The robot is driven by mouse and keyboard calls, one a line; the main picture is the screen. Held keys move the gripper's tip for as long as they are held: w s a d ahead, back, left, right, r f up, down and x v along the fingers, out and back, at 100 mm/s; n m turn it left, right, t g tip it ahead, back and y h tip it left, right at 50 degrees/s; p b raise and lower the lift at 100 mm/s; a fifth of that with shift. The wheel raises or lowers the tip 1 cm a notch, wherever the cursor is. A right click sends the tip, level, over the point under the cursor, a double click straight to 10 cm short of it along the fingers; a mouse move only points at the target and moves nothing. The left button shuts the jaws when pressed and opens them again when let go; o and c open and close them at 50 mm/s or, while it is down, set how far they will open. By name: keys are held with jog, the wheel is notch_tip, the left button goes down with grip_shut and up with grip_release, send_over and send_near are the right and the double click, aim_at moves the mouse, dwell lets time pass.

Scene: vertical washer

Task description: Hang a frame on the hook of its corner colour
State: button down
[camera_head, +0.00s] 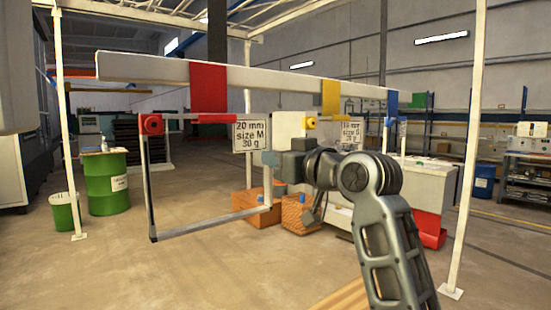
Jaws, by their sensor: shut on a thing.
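A thin grey rectangular frame (205,222) is upright below the left part of a white overhead beam (150,68). A red band (208,88) wraps the beam above. My gripper (272,158) is shut on the frame's right side; the fingers are small and partly hidden. A yellow band (330,98) with a yellow hook end (310,123) and a blue band (392,102) are further right.
White signs (252,136) and (351,134) hang near the beam. Orange crates (300,215) and a red bin (428,230) stand behind. A green barrel (106,183) is at left. White posts (66,130) and (473,150) flank the beam. Floor below the frame is clear.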

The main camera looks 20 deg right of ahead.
jog(key=shift+f, duration=0.1)
jog(key=c, duration=1.2)
grip_release()
jog(key=shift+o, duration=0.2)
jog(key=shift+s, duration=0.1)
jog(key=p+v, duration=0.1)
jog(key=v, duration=0.8)
jog(key=shift+s+d, duration=0.15)
jog(key=shift+s, duration=0.2)
